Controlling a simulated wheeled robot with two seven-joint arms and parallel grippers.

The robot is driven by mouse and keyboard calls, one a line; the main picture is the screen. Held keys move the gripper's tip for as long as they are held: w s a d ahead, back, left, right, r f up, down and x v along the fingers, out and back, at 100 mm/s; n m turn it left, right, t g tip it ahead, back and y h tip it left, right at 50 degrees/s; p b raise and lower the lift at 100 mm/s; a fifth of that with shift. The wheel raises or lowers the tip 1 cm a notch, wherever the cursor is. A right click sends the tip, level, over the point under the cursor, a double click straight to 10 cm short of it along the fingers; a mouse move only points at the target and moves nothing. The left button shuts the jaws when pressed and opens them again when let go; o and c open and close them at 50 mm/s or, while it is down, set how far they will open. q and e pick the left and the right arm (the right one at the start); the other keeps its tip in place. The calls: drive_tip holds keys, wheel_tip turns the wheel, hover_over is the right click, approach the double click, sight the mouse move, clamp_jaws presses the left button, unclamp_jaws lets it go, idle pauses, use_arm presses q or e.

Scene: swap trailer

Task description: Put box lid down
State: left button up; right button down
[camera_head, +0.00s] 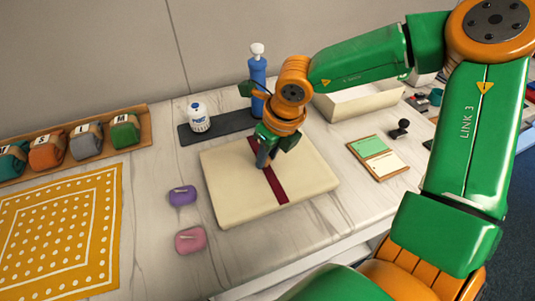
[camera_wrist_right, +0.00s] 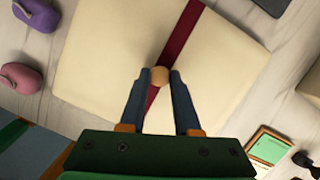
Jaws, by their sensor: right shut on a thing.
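The box lid (camera_head: 230,200) is cream with a dark red ribbon band (camera_head: 268,173) across it. It lies flat over the marble table's middle; whether it rests on the table or is held just above it, I cannot tell. My right gripper (camera_head: 263,160) points down at the lid's middle. In the right wrist view the lid (camera_wrist_right: 110,60) fills the centre, and the fingers (camera_wrist_right: 160,76) are shut on a small round tan knob (camera_wrist_right: 160,75) on the ribbon. My left gripper is not in view.
An open cream box (camera_head: 350,104) stands behind to the right. A purple item (camera_head: 183,195) and a pink item (camera_head: 190,240) lie left of the lid. A dark tray (camera_head: 225,127) with a white bottle (camera_head: 198,118) and a blue pump bottle (camera_head: 257,75) stand behind. A green card board (camera_head: 376,157) lies right.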

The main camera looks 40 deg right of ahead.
sight(278, 176)
drive_tip(key=shift+f+b, duration=0.2)
drive_tip(key=shift+b, duration=0.1)
drive_tip(key=c, duration=0.6)
unclamp_jaws()
drive_tip(key=shift+r, duration=0.1)
drive_tip(key=shift+r+p, duration=0.25)
drive_tip(key=shift+p, duration=0.15)
drive_tip(key=v, duration=1.2)
drive_tip(key=shift+p, duration=0.4)
drive_tip(key=shift+f, duration=0.1)
